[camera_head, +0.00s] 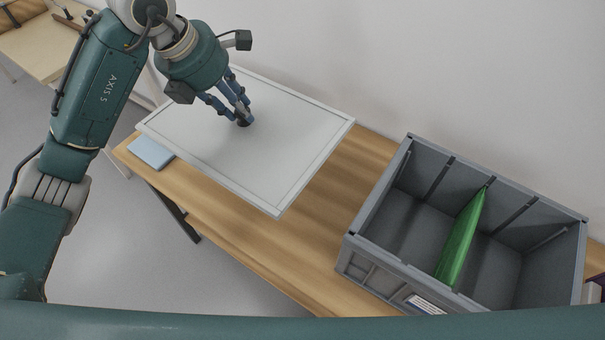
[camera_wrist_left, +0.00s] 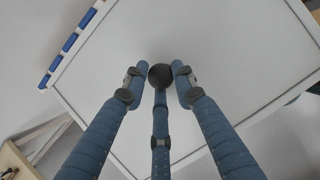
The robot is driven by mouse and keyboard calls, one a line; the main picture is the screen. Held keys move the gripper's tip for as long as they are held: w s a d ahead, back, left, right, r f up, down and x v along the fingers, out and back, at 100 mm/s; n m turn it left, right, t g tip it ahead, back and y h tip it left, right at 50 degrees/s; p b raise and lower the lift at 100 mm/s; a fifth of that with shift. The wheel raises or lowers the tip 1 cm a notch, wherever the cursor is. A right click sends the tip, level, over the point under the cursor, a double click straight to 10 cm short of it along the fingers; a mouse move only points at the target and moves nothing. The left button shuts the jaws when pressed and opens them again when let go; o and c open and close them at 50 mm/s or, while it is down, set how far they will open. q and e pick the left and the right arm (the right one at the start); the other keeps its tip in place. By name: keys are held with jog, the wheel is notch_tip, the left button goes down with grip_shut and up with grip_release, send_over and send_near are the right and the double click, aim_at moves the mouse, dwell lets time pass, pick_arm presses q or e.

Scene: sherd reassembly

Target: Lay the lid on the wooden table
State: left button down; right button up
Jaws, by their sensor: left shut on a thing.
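The lid (camera_head: 285,140) is a flat, light grey rectangular panel with a raised rim and a small dark knob. It is over the left part of the wooden table (camera_head: 325,243); whether it touches the table top I cannot tell. My left gripper (camera_head: 243,119) points down at the middle of the lid, its blue fingers shut on the knob. In the left wrist view the round dark knob (camera_wrist_left: 160,75) sits between the fingertips, with the lid (camera_wrist_left: 225,50) filling most of the picture behind. My right gripper is not in view.
An open grey crate (camera_head: 400,218) stands on the table at the right, with a green object (camera_head: 462,238) inside. A light blue flat item (camera_head: 151,152) lies at the table's left end. Bare wood shows between lid and crate. A pale wall rises behind.

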aim_at(227, 147)
pick_arm(q)
jog(key=shift+f, duration=0.3)
jog(key=shift+f+p, duration=1.15)
jog(key=shift+f, duration=8.55)
jog(key=c, duration=1.4)
grip_release()
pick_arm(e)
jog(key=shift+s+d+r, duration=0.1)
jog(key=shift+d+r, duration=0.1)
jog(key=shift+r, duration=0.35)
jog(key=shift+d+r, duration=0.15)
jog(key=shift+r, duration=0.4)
pick_arm(q)
jog(key=b+v, duration=0.1)
jog(key=v, duration=1.1)
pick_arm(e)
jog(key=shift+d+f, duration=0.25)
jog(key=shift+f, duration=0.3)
